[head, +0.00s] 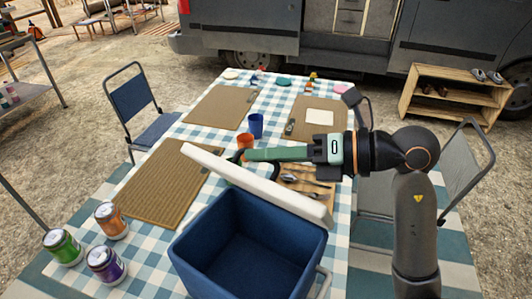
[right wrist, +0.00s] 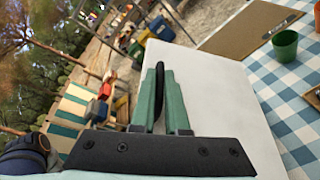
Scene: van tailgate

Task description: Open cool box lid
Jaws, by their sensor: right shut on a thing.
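The blue cool box (head: 265,250) stands at the near end of the table. Its inside shows and looks empty. Its white lid (head: 290,195) is raised, standing tilted up along the far side of the opening. My right gripper (head: 245,157) reaches in from the right, behind the lid. In the right wrist view, the green fingers (right wrist: 160,78) are shut on a dark handle (right wrist: 153,45) on the lid's outer face. The lid's white face (right wrist: 235,110) fills the middle of that view. My left gripper is not in view.
Several cans, green (head: 63,247), orange (head: 111,220) and purple (head: 106,264), stand left of the box. An orange cup (head: 245,141) and a blue cup (head: 256,125) stand beyond the lid. Brown mats (head: 165,185) lie on the checked cloth. Chairs (head: 140,105) flank the table.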

